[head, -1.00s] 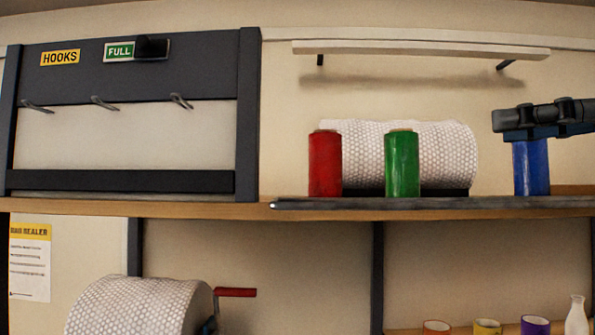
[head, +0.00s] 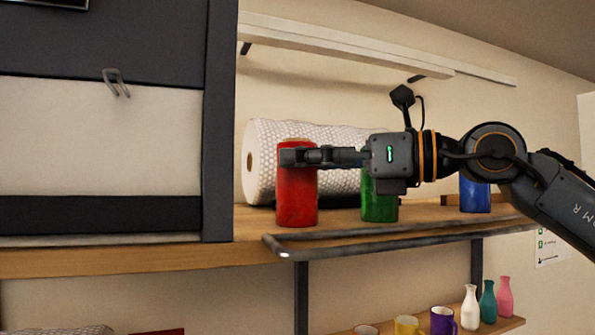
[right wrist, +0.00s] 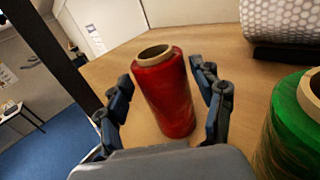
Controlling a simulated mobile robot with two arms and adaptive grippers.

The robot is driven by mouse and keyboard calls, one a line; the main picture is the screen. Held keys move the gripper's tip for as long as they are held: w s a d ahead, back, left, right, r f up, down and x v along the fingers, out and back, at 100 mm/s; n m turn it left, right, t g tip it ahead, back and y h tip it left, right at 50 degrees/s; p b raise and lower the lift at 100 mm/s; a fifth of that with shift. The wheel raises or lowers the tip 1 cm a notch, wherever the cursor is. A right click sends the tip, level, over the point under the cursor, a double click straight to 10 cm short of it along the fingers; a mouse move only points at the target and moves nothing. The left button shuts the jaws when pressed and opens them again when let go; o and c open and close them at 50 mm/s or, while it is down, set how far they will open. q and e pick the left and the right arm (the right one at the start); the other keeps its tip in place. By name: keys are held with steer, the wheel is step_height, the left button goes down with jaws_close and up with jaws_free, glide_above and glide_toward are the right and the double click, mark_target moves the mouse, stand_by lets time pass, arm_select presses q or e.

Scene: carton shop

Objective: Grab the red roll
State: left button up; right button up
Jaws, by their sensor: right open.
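The red roll (head: 297,196) stands upright on the wooden upper shelf, in front of the bubble-wrap roll. In the right wrist view the red roll (right wrist: 168,92) stands between the two fingers of my right gripper (right wrist: 165,105), with its cardboard core showing at the top. The fingers are open, one on each side of the roll. In the head view my right gripper (head: 300,157) reaches in from the right at the roll's upper part and hides some of it. My left gripper is not in view.
The green roll (head: 379,200) stands just right of the red one, behind my right arm; the blue roll (head: 475,196) is further right. The bubble-wrap roll (head: 262,150) lies behind. A metal rail (head: 400,242) runs along the shelf front. A dark panel (head: 219,120) stands left.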

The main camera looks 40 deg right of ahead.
steer(key=p+x, duration=0.2)
steer(key=x, duration=0.2)
steer(key=shift+w+a+r, duration=0.1)
steer(key=shift+w, duration=0.35)
steer(key=shift+w+a+p, duration=0.1)
steer(key=shift+w+p, duration=0.05)
steer(key=shift+p, duration=0.2)
steer(key=shift+w, duration=0.1)
steer(key=shift+w+a, duration=0.15)
steer(key=shift+a, duration=0.1)
steer(key=shift+c, duration=0.2)
steer(key=c, duration=0.4)
steer(key=shift+d, duration=0.1)
steer(key=c, duration=0.7)
steer(key=shift+c, duration=1.2)
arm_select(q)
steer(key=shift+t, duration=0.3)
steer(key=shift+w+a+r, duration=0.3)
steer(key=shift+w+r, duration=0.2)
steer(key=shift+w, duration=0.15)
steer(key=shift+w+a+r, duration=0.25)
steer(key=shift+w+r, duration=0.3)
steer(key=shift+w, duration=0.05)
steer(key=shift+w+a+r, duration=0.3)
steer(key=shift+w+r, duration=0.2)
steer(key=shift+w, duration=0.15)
arm_select(e)
jaws_close()
